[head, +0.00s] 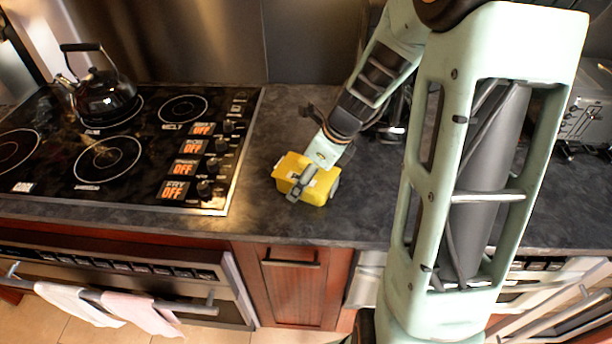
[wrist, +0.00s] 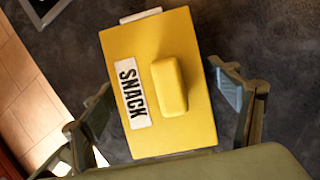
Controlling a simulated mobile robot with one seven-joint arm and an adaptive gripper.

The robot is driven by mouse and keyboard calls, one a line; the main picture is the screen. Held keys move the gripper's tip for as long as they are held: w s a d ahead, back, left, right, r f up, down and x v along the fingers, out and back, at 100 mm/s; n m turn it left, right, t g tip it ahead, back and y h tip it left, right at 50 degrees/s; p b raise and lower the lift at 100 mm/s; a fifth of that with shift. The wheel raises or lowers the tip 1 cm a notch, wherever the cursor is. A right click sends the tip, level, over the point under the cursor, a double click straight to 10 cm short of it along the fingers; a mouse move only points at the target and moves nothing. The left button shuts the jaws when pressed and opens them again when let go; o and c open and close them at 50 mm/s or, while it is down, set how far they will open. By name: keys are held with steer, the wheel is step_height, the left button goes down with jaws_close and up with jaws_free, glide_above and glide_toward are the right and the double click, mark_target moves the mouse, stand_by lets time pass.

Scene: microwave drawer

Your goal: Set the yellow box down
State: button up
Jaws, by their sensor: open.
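The yellow box (head: 312,184) sits on the dark countertop just right of the stove in the head view. In the wrist view the yellow box (wrist: 195,110) shows its lid with a raised yellow block and a white label reading SNACK. My gripper (head: 305,185) is at the box from above. In the wrist view its two fingers (wrist: 165,103) are spread, one on each side of the box. A gap shows beside the right finger; the left finger is close to the box's edge, and I cannot tell whether it touches.
The dark countertop (head: 262,205) has free room around the box. The stove (head: 130,150) with a black kettle (head: 105,97) is to the left. A toaster-like appliance (head: 588,115) stands at the far right. The counter's front edge is near the box.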

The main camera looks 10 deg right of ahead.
steer(key=shift+r, duration=0.2)
steer(key=p+v, duration=0.1)
steer(key=v, duration=1.1)
